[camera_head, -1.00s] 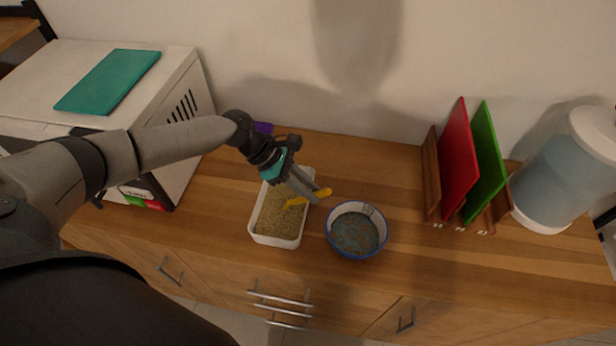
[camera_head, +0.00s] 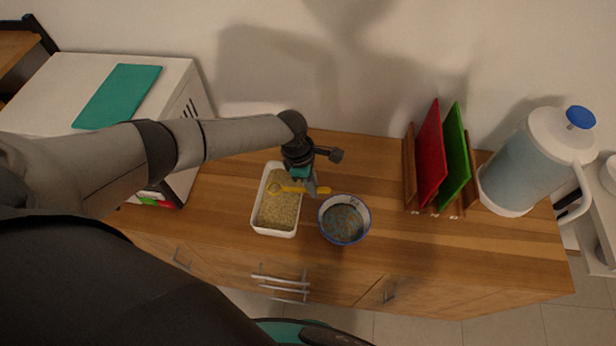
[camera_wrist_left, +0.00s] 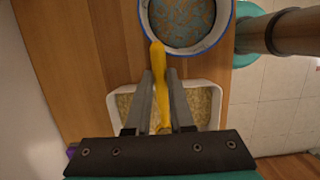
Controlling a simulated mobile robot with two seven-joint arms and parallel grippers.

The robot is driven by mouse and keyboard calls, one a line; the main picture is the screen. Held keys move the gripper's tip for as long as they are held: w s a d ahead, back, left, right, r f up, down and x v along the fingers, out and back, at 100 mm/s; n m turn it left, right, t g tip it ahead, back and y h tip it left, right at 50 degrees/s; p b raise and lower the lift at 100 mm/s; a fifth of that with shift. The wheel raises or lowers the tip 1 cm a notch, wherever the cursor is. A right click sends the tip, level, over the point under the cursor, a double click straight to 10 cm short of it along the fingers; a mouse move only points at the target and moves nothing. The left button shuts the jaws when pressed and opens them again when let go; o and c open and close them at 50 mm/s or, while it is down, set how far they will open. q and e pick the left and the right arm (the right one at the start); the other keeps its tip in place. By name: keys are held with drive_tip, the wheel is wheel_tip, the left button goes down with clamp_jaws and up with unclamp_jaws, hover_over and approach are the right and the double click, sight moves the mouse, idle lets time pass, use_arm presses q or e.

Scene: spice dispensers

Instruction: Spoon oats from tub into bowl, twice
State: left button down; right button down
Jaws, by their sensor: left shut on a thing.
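The white tub (camera_head: 257,222) of tan oats stands on the wooden counter, left of the blue-rimmed bowl (camera_head: 323,231). The bowl has a speckled blue-brown inside; I cannot tell what of that is food. My left gripper (camera_head: 311,188) is shut on the yellow spoon (camera_head: 287,189), above the gap between tub and bowl. The spoon's scoop end is over the tub's upper part, and its handle end points towards the bowl. In the left wrist view the spoon (camera_wrist_left: 158,58) runs between the fingers; its scoop is mostly hidden. I cannot tell whether it holds oats. My right gripper is out of view.
A rack with a red board (camera_head: 430,155) and a green board (camera_head: 456,157) stands right of the bowl. A large jug (camera_head: 527,160) is further right. A white appliance with a teal board (camera_head: 117,96) is at the left. Counter in front of the rack is clear.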

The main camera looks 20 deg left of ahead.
use_arm(q)
drive_tip(key=shift+w+d+r+y+p, duration=0.1)
drive_tip(key=shift+d+r+y+p, duration=0.55)
drive_tip(key=shift+p, duration=0.2)
drive_tip(key=shift+w+d+r+g+y+p, duration=0.2)
drive_tip(key=shift+d+g+y+p, duration=0.15)
drive_tip(key=shift+y, duration=0.4)
drive_tip(key=shift+d+r, duration=0.15)
drive_tip(key=shift+r, duration=0.2)
drive_tip(key=shift+d+r, duration=0.15)
drive_tip(key=shift+r, duration=0.5)
drive_tip(key=shift+d+r, duration=0.15)
drive_tip(key=shift+r, duration=0.45)
